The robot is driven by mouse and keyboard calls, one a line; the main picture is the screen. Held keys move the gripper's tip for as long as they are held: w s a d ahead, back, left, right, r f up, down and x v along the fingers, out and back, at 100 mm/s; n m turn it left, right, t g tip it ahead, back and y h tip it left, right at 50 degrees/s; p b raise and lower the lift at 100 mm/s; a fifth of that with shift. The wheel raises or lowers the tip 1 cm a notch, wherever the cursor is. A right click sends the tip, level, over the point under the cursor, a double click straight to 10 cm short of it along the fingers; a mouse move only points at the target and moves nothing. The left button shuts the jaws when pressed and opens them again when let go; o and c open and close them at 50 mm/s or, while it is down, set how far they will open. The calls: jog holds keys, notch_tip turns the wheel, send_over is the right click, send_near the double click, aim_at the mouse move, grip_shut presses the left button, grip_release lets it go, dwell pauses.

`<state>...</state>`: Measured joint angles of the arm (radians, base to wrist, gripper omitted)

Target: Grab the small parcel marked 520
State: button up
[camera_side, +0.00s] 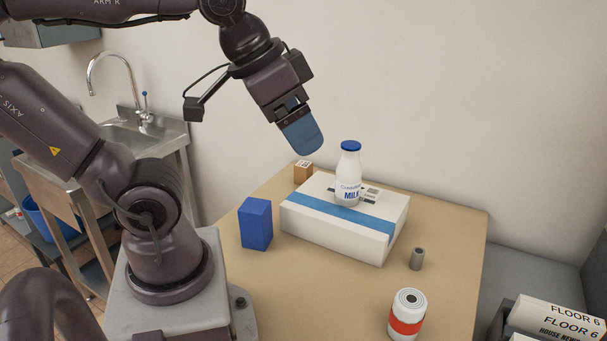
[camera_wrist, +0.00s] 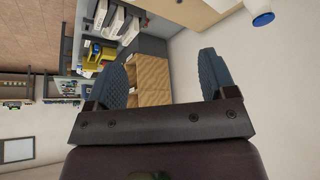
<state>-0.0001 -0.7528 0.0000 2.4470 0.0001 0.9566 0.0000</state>
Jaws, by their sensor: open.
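A small brown box (camera_side: 303,172) with a pale label on its top stands at the back left of the table in the side view. It looks like the small parcel, but its marking is too small to read. It is partly hidden behind the large white parcel. My gripper (camera_side: 303,141) is in the air above the back of the table, above the small box and apart from it. In the wrist view my gripper (camera_wrist: 168,75) shows two blue fingers spread apart with nothing between them. The small box cannot be made out in the wrist view.
A white parcel (camera_side: 315,226) with a blue stripe carries a milk bottle (camera_side: 348,180). A blue box (camera_side: 256,223), a grey cylinder (camera_side: 417,259) and a red-banded can (camera_side: 407,316) stand around it. The wall is close behind. The table's front middle (camera_side: 310,295) is clear.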

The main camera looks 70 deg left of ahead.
notch_tip(320, 180, up, 4)
jog(key=m+t+y, duration=0.6)
jog(key=m+y, duration=0.7)
jog(key=m, duration=1.3)
send_over(306, 165)
jog(key=s+a+v, duration=0.1)
jog(key=v, duration=0.5)
jog(key=f, duration=0.1)
jog(key=shift+m+t, duration=0.3)
notch_tip(306, 165, down, 37)
jog(key=shift+w+f, duration=0.1)
jog(key=shift+w+a, duration=0.25)
jog(key=shift+w, duration=0.05)
jog(key=shift+x, duration=3.4)
